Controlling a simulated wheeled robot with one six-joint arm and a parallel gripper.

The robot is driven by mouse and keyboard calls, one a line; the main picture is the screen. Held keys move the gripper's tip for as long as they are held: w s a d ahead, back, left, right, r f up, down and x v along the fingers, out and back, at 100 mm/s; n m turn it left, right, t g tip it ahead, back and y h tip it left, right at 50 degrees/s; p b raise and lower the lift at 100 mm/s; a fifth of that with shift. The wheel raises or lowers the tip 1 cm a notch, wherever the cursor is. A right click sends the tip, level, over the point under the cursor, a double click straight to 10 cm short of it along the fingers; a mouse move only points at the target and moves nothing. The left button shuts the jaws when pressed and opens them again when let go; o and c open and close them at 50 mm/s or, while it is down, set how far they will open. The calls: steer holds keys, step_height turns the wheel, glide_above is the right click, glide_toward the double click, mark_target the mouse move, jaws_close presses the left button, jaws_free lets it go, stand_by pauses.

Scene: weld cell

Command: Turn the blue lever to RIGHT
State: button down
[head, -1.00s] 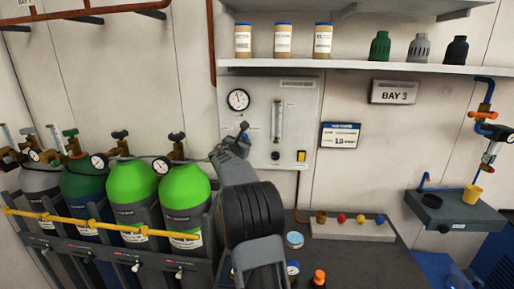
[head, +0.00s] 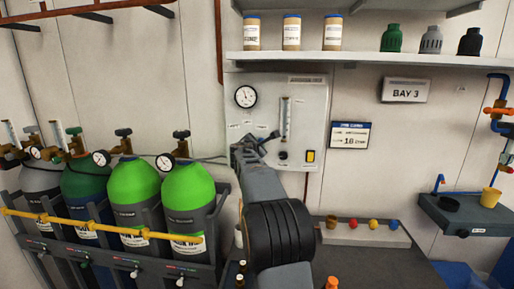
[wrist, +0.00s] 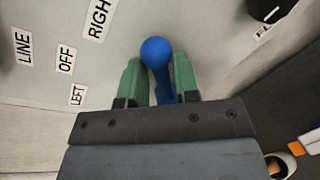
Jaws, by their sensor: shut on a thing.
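The blue lever (wrist: 156,52) shows in the wrist view as a round ball with a stem below it. The green fingertips of my gripper (wrist: 158,78) stand on either side of the lever and are shut on it. White labels RIGHT (wrist: 97,18), OFF (wrist: 65,58) and LEFT (wrist: 77,95) lie to the left of the lever in this view. In the head view my gripper (head: 262,141) is at the lower left part of the pale wall panel (head: 310,115). My arm and gripper hide much of the lever there, so its exact pointing is hard to tell.
A round gauge (head: 246,96), a flow tube (head: 286,118) and a yellow switch (head: 310,156) are on the panel near my gripper. Green gas cylinders (head: 187,195) stand at left. A shelf (head: 400,58) with jars is above. A tray of coloured knobs (head: 345,232) is below right.

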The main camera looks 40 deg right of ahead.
steer(key=shift+f, duration=0.15)
steer(key=c, duration=1.1)
jaws_free()
steer(key=shift+s+a, duration=0.1)
steer(key=b+v, duration=0.3)
steer(key=v, duration=1)
steer(key=shift+s+a, duration=0.25)
